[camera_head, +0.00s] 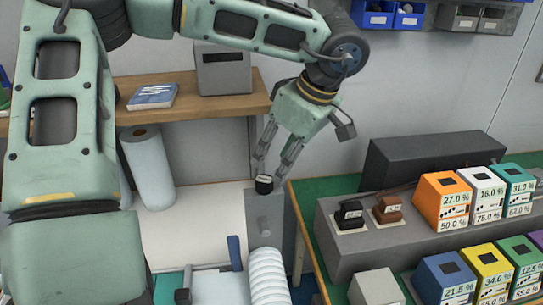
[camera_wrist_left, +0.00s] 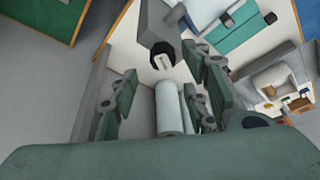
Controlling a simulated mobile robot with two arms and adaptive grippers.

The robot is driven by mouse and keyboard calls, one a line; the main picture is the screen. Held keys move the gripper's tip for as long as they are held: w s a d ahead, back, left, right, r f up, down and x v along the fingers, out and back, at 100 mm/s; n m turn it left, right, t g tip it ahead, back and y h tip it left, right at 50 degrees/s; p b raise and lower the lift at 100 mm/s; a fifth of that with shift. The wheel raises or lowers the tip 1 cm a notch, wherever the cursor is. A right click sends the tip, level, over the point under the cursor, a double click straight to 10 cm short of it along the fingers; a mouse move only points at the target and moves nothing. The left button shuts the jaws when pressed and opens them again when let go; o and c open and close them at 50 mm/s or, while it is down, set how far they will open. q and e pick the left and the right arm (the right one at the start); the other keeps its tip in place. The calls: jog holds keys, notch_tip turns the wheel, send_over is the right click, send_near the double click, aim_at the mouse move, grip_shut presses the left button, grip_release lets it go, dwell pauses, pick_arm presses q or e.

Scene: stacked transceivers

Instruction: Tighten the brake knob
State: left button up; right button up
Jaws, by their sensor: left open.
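A small black knob (camera_head: 264,185) with a light mark on its face, likely the brake knob, sits at the top of a grey upright bracket (camera_head: 280,240). In the left wrist view, a dark faceted knob (camera_wrist_left: 158,32) shows near the top, between the lines of the two fingers. My left gripper (camera_head: 270,165) points down at the knob with its fingers apart and their tips close to it. The left gripper (camera_wrist_left: 162,90) also shows open in the wrist view. Whether a finger touches the knob cannot be told. My right gripper is not in view.
A paper roll (camera_head: 148,168) stands at left under a wooden shelf (camera_head: 190,108). At right, a green-topped table (camera_head: 310,195) bears a grey unit and several coloured boxes. Blue bins (camera_head: 375,16) hang above.

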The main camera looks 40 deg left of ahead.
aim_at(267, 179)
pick_arm(q)
jog(key=shift+w+a+f, duration=0.15)
jog(key=shift+a+f, duration=0.15)
jog(key=shift+f, duration=0.15)
jog(key=x, duration=0.2)
jog(key=p+x, duration=0.2)
jog(key=x, duration=0.1)
jog(key=shift+s+a+f, duration=0.1)
jog(key=shift+s+f, duration=0.15)
jog(key=shift+f, duration=0.1)
jog(key=shift+w+a+f, duration=0.1)
jog(key=shift+a+f, duration=0.05)
jog(key=shift+f, duration=0.25)
jog(key=shift+c, duration=0.6)
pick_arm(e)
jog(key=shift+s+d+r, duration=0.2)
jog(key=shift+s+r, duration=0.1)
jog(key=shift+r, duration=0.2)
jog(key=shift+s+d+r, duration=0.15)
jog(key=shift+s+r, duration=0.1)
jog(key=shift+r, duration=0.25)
